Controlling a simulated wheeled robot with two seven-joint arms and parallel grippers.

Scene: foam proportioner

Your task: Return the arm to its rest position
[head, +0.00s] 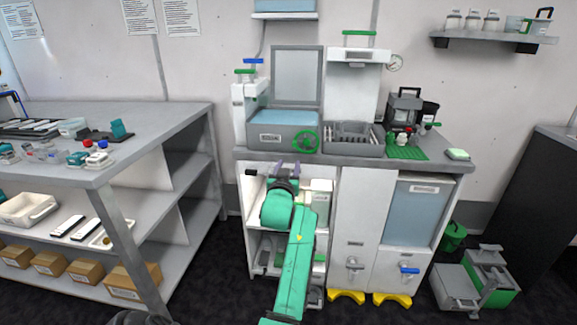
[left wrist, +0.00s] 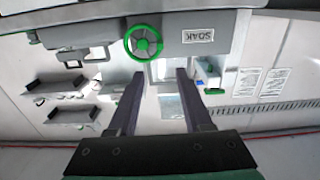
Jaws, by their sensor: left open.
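My left arm (head: 295,255), green, reaches forward from the bottom of the head view to the front of the white cabinet (head: 347,215). My left gripper (head: 286,167) is just below the counter edge, in front of the cabinet's open left bay. In the left wrist view its two dark fingers (left wrist: 160,73) stand apart with nothing between them. The green handwheel (head: 306,141) on the grey soak basin (head: 271,138) is above and right of the gripper; it also shows beyond the fingertips in the left wrist view (left wrist: 143,42). My right gripper is not seen.
The counter (head: 345,161) overhangs the gripper. A grey shelved bench (head: 150,150) stands to the left, with boxes below. A green-and-grey bin (head: 478,285) and yellow feet (head: 392,299) are low at the right. Dark floor lies between bench and cabinet.

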